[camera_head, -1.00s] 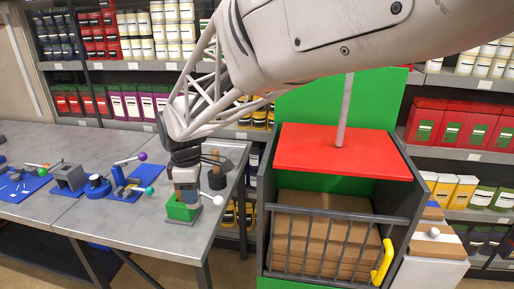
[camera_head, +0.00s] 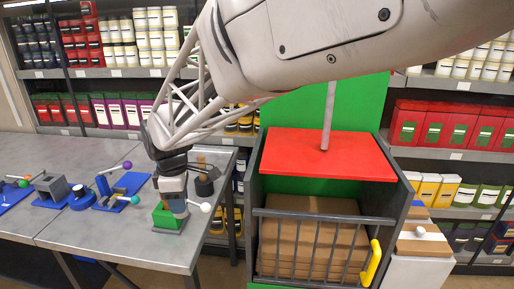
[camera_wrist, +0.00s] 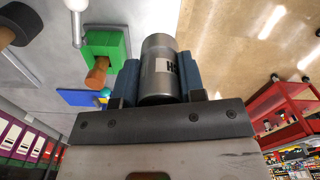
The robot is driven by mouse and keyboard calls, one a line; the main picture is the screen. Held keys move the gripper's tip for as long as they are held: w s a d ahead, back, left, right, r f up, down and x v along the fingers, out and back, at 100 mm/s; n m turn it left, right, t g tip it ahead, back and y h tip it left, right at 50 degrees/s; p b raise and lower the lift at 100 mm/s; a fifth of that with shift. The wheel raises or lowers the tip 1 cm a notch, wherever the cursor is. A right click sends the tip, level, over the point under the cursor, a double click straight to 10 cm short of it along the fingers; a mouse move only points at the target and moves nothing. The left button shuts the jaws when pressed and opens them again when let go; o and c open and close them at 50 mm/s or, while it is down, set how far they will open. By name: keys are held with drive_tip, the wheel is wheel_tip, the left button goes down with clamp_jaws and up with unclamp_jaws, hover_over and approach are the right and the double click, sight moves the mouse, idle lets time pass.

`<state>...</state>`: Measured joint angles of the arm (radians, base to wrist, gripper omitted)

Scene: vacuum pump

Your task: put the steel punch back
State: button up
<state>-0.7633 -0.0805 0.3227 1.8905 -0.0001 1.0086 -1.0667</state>
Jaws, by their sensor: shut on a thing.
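A white-ball lever (camera_head: 206,208) is close to the punch's right. A dark round fixture (camera_head: 204,186) stands behind. Blue-based fixtures (camera_head: 120,190) with ball levers are to the left. A grey bin with a red panel (camera_head: 325,155) stands right of the bench.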

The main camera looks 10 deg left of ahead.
drive_tip(key=w+a+m, duration=0.1)
drive_tip(key=w+a, duration=0.2)
drive_tip(key=w, duration=0.1)
drive_tip(key=w+a+m, duration=0.1)
drive_tip(key=w+a, duration=0.3)
drive_tip(key=w+a+f, duration=0.1)
drive_tip(key=w+a, duration=0.3)
drive_tip(key=shift+w+m, duration=0.3)
drive_tip(key=shift+m, duration=0.1)
drive_tip(key=w+a+f+m, duration=0.3)
drive_tip(key=w+a+f, duration=0.2)
drive_tip(key=w+a, duration=0.5)
drive_tip(key=w, duration=0.3)
drive_tip(key=shift+a, duration=0.35)
drive_tip(key=shift+f, duration=0.1)
drive_tip(key=shift+f, duration=2.4)
drive_tip(key=shift+f, duration=2.5)
drive_tip(key=shift+f, duration=0.1)
